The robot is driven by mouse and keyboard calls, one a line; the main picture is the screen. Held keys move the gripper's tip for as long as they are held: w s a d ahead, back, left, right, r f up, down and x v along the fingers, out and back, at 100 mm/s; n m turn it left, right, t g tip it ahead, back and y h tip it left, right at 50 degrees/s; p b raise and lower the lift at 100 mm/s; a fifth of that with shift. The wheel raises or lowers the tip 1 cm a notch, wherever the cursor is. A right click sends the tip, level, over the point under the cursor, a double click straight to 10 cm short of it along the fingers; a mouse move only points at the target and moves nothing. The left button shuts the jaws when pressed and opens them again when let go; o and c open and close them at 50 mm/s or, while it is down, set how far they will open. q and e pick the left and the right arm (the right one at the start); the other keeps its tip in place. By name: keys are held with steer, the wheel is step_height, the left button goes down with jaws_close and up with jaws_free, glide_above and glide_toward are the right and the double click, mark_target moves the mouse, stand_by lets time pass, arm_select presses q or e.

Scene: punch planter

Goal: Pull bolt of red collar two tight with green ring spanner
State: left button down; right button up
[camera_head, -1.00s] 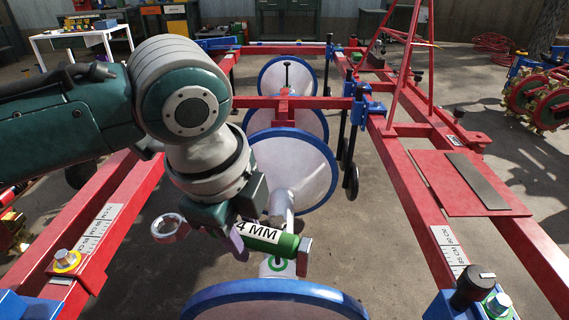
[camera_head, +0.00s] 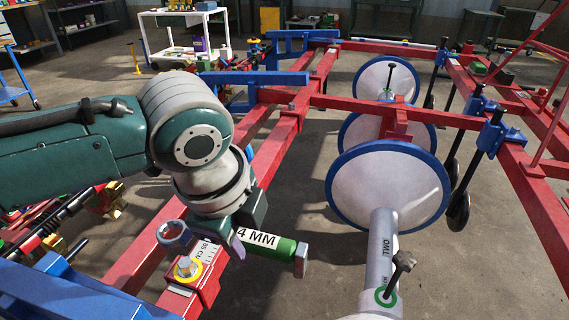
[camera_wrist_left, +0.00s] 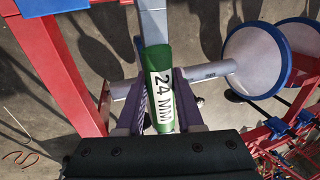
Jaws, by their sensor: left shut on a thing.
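The green ring spanner (camera_head: 285,249) is gripped in my left gripper (camera_head: 240,243), above the left red beam in the head view. Its grey ring end (camera_head: 172,236) sticks out to the left, and its other grey end points right. In the left wrist view its green handle (camera_wrist_left: 161,85) reads "24 MM" between the fingers of my left gripper (camera_wrist_left: 160,112). A bolt with a yellow washer (camera_head: 187,270) sits on a red block below the ring end. The ring appears apart from the bolt. I cannot tell whether this block is red collar two. My right gripper is out of view.
A grey tube marked "TWO" (camera_head: 381,250) with a black-handled screw and green ring stands at right, before a white disc with blue rim (camera_head: 388,190). The left red beam (camera_head: 262,138) runs away from me. A white table (camera_head: 190,47) stands far back.

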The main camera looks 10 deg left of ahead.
arm_select(q)
steer(key=shift+r+p, duration=0.15)
steer(key=shift+p, duration=0.15)
step_height(320, 180, down, 5)
steer(key=b, duration=0.3)
steer(key=shift+r, duration=0.15)
steer(key=shift+w, duration=0.1)
stand_by(0.4)
steer(key=shift+f+b, duration=1.65)
steer(key=shift+f, duration=0.75)
